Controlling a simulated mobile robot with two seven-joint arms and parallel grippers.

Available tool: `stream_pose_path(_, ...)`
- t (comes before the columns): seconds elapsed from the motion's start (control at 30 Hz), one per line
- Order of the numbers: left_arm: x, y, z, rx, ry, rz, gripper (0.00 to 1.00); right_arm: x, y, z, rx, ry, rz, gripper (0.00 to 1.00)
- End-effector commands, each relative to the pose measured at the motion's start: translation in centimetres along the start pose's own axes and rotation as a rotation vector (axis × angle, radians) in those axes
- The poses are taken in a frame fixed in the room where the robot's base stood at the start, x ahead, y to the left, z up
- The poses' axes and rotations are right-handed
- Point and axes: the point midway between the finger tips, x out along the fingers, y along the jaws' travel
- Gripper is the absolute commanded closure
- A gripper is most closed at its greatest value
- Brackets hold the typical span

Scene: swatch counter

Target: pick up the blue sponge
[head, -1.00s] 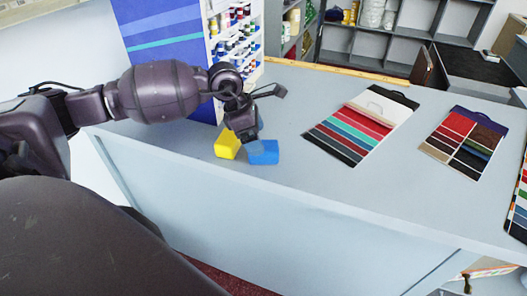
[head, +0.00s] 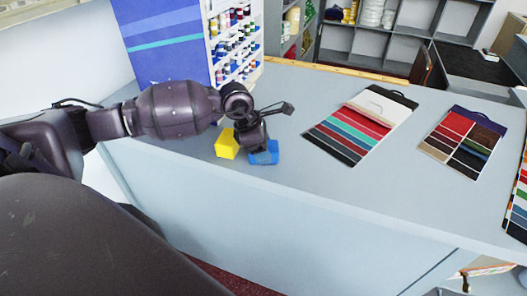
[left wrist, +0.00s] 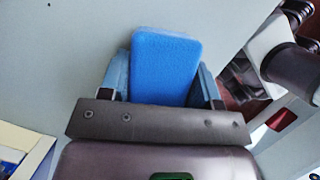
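The blue sponge (head: 265,157) lies on the counter (head: 330,185), beside a yellow block (head: 227,144). My left gripper (head: 262,150) is down over the blue sponge and hides part of it in the head view. In the left wrist view the sponge (left wrist: 165,65) sits between the two fingers of my left gripper (left wrist: 162,80), one on each side. The fingers stand wide apart and look open. Whether they touch the sponge's sides is hard to tell. My right gripper is not in view.
A striped swatch card (head: 362,124) and a second swatch card (head: 466,141) lie to the right. A rack of coloured bottles (head: 235,42) and a blue panel (head: 168,40) stand behind the arm. The counter in front of the sponge is clear.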

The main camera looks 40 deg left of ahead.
Motion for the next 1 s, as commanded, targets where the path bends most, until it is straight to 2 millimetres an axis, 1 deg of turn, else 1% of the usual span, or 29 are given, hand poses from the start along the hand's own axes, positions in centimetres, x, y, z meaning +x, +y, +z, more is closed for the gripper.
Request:
stream_pose_path(0.03,0.0,0.0,0.0,0.0,0.0,0.0,0.63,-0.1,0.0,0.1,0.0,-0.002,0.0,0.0)
stream_pose_path(0.07,0.0,0.0,0.0,0.0,0.0,0.0,0.65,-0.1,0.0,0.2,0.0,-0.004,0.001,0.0)
stream_pose_path(0.3,-0.1,0.0,0.1,0.0,0.0,0.0,0.66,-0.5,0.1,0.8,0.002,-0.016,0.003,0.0)
stream_pose_path(0.37,-0.4,0.0,0.2,0.0,0.0,0.001,0.66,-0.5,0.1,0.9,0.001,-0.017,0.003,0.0)
stream_pose_path(0.47,-1.3,0.1,0.6,0.001,-0.002,0.003,0.66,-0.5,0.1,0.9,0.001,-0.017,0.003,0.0)
stream_pose_path(0.57,-2.9,0.1,1.2,0.004,-0.001,0.004,0.66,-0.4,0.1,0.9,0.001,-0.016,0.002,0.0)
stream_pose_path(0.67,-5.0,0.1,2.1,0.004,-0.001,0.005,0.66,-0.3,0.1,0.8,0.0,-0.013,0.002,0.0)
stream_pose_path(0.8,-8.4,0.1,3.5,0.004,-0.001,0.005,0.66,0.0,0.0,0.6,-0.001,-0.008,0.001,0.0)
stream_pose_path(1.0,-13.0,0.1,5.4,0.003,-0.002,0.004,0.66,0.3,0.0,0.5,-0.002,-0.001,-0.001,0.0)
